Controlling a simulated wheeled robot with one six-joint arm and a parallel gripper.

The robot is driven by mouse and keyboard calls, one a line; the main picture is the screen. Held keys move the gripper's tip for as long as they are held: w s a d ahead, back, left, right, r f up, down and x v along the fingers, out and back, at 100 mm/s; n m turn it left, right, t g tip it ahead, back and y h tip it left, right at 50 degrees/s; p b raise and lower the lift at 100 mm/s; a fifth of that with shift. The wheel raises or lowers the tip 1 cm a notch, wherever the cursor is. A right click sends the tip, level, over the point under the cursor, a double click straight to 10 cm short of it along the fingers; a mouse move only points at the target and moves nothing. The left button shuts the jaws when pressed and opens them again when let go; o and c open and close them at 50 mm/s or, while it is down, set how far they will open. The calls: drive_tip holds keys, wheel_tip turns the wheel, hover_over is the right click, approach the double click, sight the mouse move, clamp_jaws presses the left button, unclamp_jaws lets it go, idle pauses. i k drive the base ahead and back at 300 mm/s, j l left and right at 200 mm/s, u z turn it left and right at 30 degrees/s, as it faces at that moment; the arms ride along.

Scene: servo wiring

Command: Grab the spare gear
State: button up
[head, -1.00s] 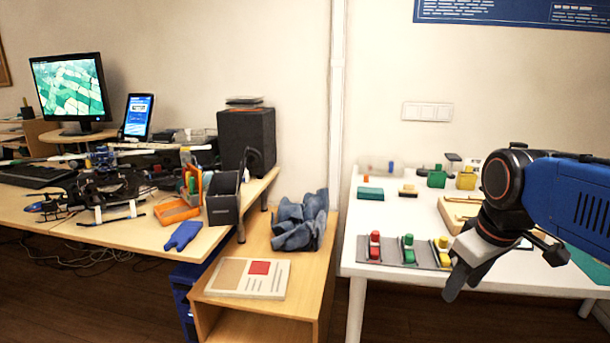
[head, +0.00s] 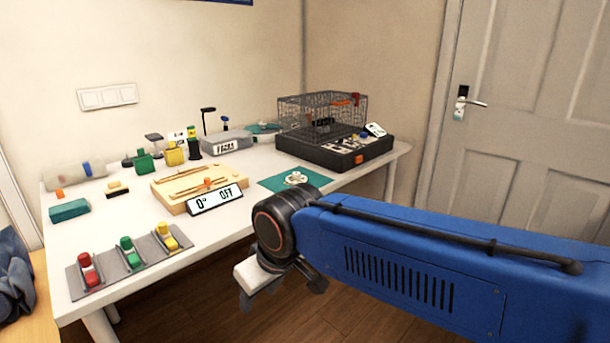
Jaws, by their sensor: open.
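A small white part (head: 295,178) lies on a green mat (head: 272,184) at the right front of the white table. It may be the spare gear, but it is too small to tell. My gripper (head: 275,291) hangs in front of the table's front edge, low in the picture, below and nearer than the mat. Its jaws are apart with nothing seen between them, and my wrist hides part of the view behind.
A door (head: 520,120) stands at the right.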

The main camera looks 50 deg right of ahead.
sight(296, 177)
drive_tip(key=z, duration=1)
